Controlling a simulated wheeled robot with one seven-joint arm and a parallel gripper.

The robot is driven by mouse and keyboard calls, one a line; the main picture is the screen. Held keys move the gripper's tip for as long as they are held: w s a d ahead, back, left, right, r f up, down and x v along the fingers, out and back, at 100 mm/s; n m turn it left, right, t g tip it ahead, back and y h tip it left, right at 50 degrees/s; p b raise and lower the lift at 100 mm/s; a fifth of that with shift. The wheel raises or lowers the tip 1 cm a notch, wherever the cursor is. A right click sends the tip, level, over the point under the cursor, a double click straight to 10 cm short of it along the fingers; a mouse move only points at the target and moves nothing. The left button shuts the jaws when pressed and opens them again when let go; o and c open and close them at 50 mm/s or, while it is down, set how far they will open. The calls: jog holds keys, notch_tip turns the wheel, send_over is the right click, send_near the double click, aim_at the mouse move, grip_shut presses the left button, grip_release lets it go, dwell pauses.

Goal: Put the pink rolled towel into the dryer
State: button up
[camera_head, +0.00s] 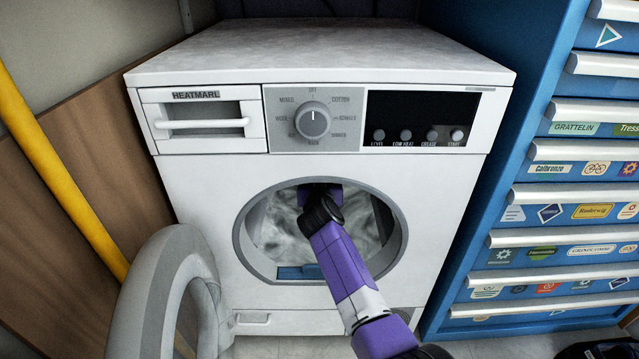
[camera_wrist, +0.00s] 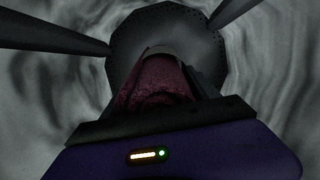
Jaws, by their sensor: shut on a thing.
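The dryer (camera_head: 190,190) is white, and its round door (camera_head: 150,300) hangs open to the left. My purple arm reaches through the round opening into the drum. In the wrist view, the drum (camera_wrist: 280,80) surrounds my gripper (camera_wrist: 165,62), with its dark perforated back wall ahead. The pink rolled towel (camera_wrist: 155,85) shows dark red in the dim light and is held between the fingers. My gripper is shut on it. In the head view, my arm and the drum hide the towel. I cannot tell whether the towel touches the drum.
A blue tool chest (camera_head: 515,190) with several stickered drawers stands close on the right. A yellow pole (camera_head: 60,165) leans along a brown panel (camera_head: 100,120) on the left. The rim of the dryer opening (camera_head: 245,255) surrounds my arm. Dark vanes (camera_wrist: 50,32) project inside the drum.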

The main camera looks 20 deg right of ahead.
jog(key=o, duration=1.6)
jog(key=p+v, duration=0.4)
jog(key=v, duration=0.3)
jog(key=shift+r, duration=0.1)
jog(key=shift+s+a+p, duration=0.1)
jog(key=shift+s+p, duration=0.25)
jog(key=shift+s, duration=0.05)
jog(key=shift+s, duration=0.1)
jog(key=p+v, duration=0.1)
jog(key=v, duration=0.2)
jog(key=f+p+v, duration=0.1)
jog(key=v, duration=0.2)
jog(key=p+v, duration=0.1)
jog(key=v, duration=0.2)
jog(key=shift+s+a+f, duration=0.2)
jog(key=shift+s+f, duration=0.1)
jog(key=shift+s, duration=0.25)
